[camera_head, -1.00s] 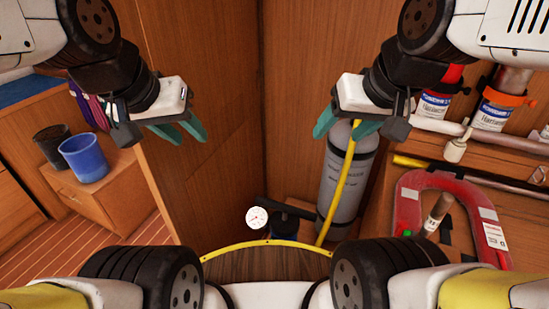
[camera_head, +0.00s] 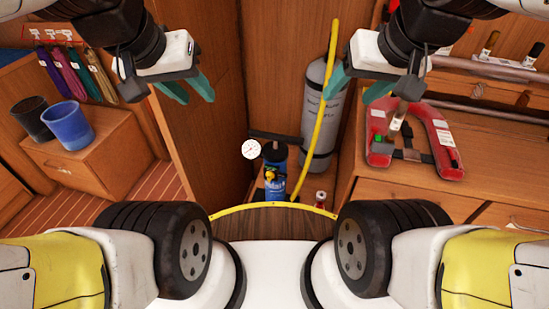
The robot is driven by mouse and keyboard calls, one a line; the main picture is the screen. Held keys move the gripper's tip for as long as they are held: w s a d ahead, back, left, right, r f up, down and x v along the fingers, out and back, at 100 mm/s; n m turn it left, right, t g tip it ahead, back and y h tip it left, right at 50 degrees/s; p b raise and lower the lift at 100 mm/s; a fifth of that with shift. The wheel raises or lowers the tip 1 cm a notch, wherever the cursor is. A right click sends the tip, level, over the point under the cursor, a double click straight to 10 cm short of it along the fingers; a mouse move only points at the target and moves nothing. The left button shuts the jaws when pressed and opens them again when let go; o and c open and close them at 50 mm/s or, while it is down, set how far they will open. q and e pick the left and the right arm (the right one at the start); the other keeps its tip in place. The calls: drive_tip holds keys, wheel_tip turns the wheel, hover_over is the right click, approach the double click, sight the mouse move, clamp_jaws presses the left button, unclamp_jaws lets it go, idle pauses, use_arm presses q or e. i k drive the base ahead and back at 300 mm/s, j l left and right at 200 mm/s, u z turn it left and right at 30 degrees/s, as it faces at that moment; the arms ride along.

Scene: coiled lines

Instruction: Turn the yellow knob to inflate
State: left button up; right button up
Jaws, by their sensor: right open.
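A blue pump-like cylinder (camera_head: 276,165) stands upright in the corner, low in the middle of the head view. A small yellow part (camera_head: 269,175) shows on its front; I cannot tell whether it is the yellow knob. A round white gauge (camera_head: 252,149) is at its upper left. A yellow hose (camera_head: 324,100) runs down beside a grey tank (camera_head: 318,120) to the cylinder's right. My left gripper (camera_head: 190,94) is open and empty, up and left of the cylinder. My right gripper (camera_head: 358,92) is open and empty, up and right of it, overlapping nothing held.
A red horseshoe-shaped vest (camera_head: 440,140) lies on the wooden bench (camera_head: 470,190) at the right. Blue (camera_head: 68,127) and black (camera_head: 33,119) cups stand on a wooden box at the left. A wooden panel (camera_head: 205,120) stands left of the corner.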

sight(270, 175)
drive_tip(key=k+u, duration=0.3)
drive_tip(key=k, duration=0.2)
drive_tip(key=k+j+u, duration=0.15)
drive_tip(key=k+u, duration=0.2)
drive_tip(key=k, duration=0.15)
